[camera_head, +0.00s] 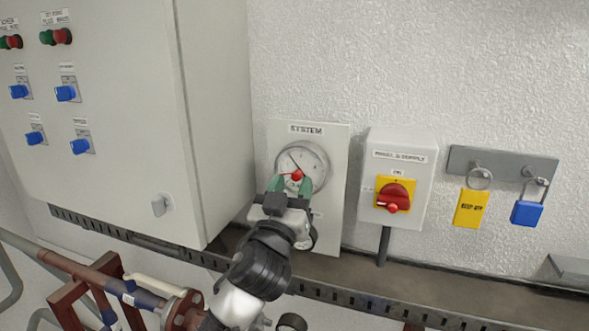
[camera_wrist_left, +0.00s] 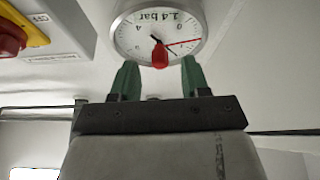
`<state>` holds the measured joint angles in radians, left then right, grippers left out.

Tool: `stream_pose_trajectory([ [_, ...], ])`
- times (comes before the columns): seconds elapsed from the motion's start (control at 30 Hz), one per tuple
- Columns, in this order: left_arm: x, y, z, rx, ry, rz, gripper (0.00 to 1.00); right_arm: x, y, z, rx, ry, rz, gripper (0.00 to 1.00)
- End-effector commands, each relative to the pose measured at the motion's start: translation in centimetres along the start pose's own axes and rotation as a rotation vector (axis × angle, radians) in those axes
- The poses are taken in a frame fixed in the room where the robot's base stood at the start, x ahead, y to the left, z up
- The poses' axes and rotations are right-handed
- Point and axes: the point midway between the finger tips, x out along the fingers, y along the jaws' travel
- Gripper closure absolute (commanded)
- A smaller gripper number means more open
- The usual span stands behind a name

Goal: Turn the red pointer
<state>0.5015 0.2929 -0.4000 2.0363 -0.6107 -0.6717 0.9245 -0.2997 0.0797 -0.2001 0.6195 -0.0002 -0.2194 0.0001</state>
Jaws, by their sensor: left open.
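The round pressure gauge (camera_head: 316,159) is mounted on a white panel marked SYSTEM. Its white dial, marked bar, also shows in the left wrist view (camera_wrist_left: 136,36), upside down. A red knob (camera_head: 297,175) sits on the dial, with a thin red pointer (camera_wrist_left: 183,42) beside a black needle. The knob also shows in the left wrist view (camera_wrist_left: 160,57). My left gripper (camera_head: 290,185) is open in front of the gauge. In the left wrist view, its green fingertips (camera_wrist_left: 158,76) stand either side of the knob's line, apart from it. My right gripper is not in view.
A grey cabinet (camera_head: 215,120) with blue switches stands close on the left. A box with a red rotary switch (camera_head: 395,195) is on the right, also in the left wrist view (camera_wrist_left: 12,38). A yellow tag (camera_head: 469,208) and blue padlock (camera_head: 527,212) hang farther right. Pipes lie lower left.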

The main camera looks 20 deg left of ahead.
Motion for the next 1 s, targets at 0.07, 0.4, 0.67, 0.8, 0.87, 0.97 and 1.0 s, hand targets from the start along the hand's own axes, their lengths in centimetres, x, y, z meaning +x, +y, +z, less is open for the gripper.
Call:
stream_pose_trajectory([
  [0.07,1.0,0.0,-0.2,0.002,0.000,-0.002,0.54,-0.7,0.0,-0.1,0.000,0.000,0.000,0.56],
  [0.4,1.8,0.0,0.1,0.000,0.000,0.000,0.54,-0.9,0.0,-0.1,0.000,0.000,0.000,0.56],
  [0.67,1.8,0.0,0.1,0.000,0.000,-0.001,0.82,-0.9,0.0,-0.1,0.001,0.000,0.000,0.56],
  [0.8,1.8,0.0,0.1,0.000,-0.001,-0.001,1.00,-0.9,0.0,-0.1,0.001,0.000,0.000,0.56],
  [0.87,1.8,0.0,0.1,0.001,-0.001,-0.001,1.00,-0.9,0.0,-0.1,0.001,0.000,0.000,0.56],
  [0.97,1.8,0.0,0.1,0.006,-0.001,0.001,1.00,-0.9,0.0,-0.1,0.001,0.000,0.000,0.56],
  [1.0,1.8,0.0,0.1,0.010,-0.001,0.003,1.00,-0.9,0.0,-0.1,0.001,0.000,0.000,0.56],
])
